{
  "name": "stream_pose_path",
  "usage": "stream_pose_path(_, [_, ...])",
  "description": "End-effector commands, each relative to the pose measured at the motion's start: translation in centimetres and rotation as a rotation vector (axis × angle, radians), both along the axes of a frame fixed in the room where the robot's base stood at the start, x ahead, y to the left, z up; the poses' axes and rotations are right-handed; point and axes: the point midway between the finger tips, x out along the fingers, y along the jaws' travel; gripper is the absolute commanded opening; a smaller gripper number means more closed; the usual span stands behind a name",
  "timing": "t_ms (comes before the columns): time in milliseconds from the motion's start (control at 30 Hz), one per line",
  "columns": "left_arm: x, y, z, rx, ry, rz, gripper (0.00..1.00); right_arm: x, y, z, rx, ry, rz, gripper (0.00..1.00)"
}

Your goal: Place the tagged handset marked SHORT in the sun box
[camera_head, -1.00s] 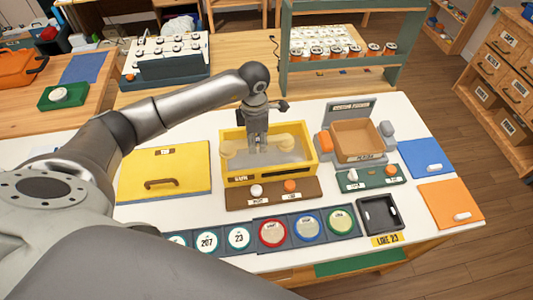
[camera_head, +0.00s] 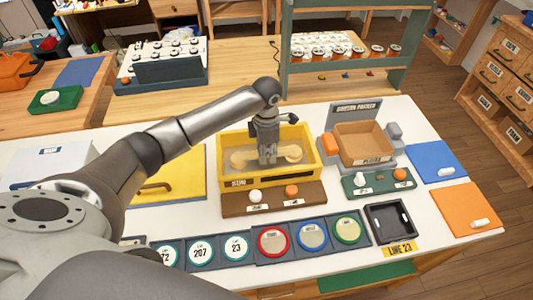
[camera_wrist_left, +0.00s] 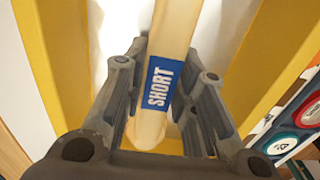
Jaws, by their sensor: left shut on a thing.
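The handset (camera_head: 290,153) is cream coloured, and its blue SHORT tag shows in the left wrist view (camera_wrist_left: 160,85). My left gripper (camera_head: 267,158) is shut on its middle, with a finger on each side of the tag. The handset lies crosswise within the outline of the yellow sun box (camera_head: 283,175), seen from above. The sun box is open, with a pale floor. Whether the handset touches that floor cannot be told. My right gripper is not in view.
The yellow lid (camera_head: 190,185) with a handle lies left of the box. A brown box in a grey stand (camera_head: 362,143) is at the right. Round coloured dials (camera_head: 273,241) and a black tray (camera_head: 390,222) line the front. A green shelf frame (camera_head: 345,80) stands behind.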

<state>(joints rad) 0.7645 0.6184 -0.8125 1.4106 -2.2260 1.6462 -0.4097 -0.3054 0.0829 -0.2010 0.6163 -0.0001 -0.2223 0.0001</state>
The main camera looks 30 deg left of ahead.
Motion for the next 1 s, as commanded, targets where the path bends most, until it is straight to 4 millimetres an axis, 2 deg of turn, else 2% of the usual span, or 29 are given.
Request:
stream_pose_path(167, [0.0, 0.0, -0.3, 0.000, -0.001, 0.000, 0.00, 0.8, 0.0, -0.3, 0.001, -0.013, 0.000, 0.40])
stream_pose_path(200, [0.0, 0.0, -0.4, 0.000, 0.000, 0.001, 0.27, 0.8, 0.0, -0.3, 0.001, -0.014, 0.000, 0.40])
stream_pose_path(367, [0.0, 0.0, -0.2, -0.001, 0.001, 0.001, 0.47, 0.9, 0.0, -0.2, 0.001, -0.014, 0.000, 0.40])
stream_pose_path(667, [0.0, 0.0, -0.2, -0.001, 0.001, 0.001, 0.47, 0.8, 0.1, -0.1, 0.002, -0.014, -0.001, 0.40])
stream_pose_path(767, [0.0, 0.0, 0.3, -0.001, 0.001, 0.000, 0.47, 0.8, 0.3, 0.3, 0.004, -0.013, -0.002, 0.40])
stream_pose_path(800, [0.1, 0.0, 0.5, 0.000, -0.002, 0.000, 0.47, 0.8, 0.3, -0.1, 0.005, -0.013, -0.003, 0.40])
stream_pose_path(867, [0.1, 0.1, 1.3, -0.001, -0.004, 0.001, 0.47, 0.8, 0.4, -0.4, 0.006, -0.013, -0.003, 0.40])
stream_pose_path(1000, [0.2, 0.1, 4.2, 0.001, -0.006, 0.000, 0.47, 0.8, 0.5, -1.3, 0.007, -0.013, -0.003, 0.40])
